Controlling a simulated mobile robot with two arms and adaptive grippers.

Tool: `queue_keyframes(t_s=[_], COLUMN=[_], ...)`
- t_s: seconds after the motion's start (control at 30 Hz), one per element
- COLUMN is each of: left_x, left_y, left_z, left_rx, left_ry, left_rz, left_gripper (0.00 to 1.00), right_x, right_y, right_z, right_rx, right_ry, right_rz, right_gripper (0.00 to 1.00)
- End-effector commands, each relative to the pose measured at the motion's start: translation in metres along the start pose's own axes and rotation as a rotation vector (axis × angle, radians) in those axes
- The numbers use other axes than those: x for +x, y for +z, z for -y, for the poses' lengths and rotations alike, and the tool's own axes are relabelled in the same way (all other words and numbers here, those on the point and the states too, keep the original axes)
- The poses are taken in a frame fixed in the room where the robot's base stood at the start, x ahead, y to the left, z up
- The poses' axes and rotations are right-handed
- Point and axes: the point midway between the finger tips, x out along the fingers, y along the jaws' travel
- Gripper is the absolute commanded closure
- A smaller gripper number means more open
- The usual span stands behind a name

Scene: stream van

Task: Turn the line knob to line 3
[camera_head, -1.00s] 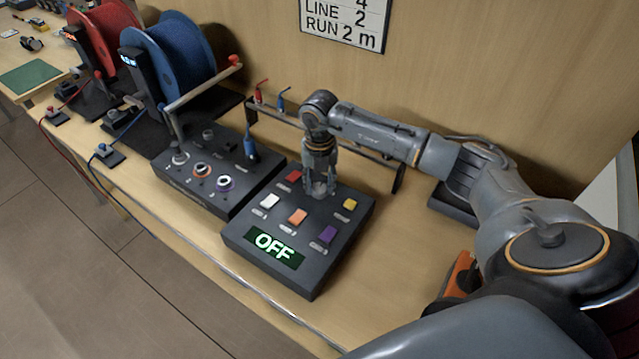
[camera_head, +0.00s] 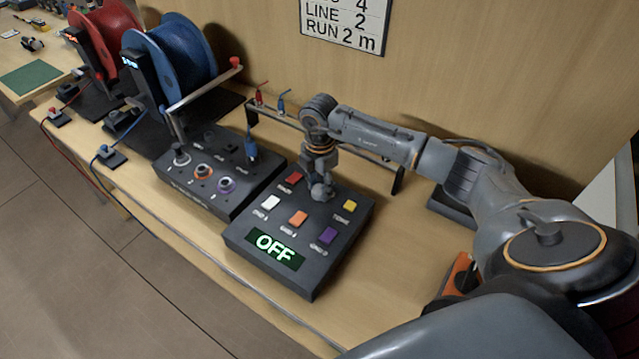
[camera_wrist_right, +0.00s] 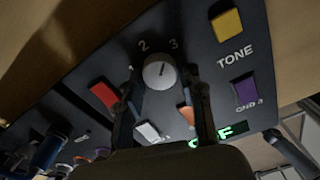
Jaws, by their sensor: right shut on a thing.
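The line knob (camera_wrist_right: 159,74) is a round pale grey knob on the dark control box (camera_head: 245,232). In the right wrist view its dark pointer mark aims toward the gap between the printed 2 and 3. My right gripper (camera_head: 320,187) is over the back of the box, pointing down, and hides the knob in the head view. In the wrist view its two fingers (camera_wrist_right: 164,79) stand on either side of the knob and are shut on it. The green display (camera_head: 274,252) reads OFF. My left gripper is not in view.
The box also carries red, white, orange, yellow and purple buttons (camera_head: 328,235) close to the gripper. A second box with jacks (camera_head: 215,190) stands at its left, with red and blue cable reels (camera_head: 180,55) behind. A wall sign (camera_head: 345,20) shows LINE 2.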

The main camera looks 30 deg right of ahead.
Motion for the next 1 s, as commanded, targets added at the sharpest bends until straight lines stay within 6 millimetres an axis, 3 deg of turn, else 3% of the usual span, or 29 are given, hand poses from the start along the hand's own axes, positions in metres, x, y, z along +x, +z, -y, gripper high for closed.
queue_keyframes(t_s=[0.4, 1.0], left_x=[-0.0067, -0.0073], left_y=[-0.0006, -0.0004], left_z=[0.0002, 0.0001], left_rx=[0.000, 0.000], left_ry=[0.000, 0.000], left_rz=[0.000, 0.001], left_gripper=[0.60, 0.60], right_x=[-0.0001, 0.0003], right_y=[0.0002, 0.0003], right_z=[-0.0001, -0.0001], right_rx=[0.222, 0.266], right_ry=[0.000, 0.000], right_rz=[0.001, 0.001], right_gripper=[0.94, 0.94])
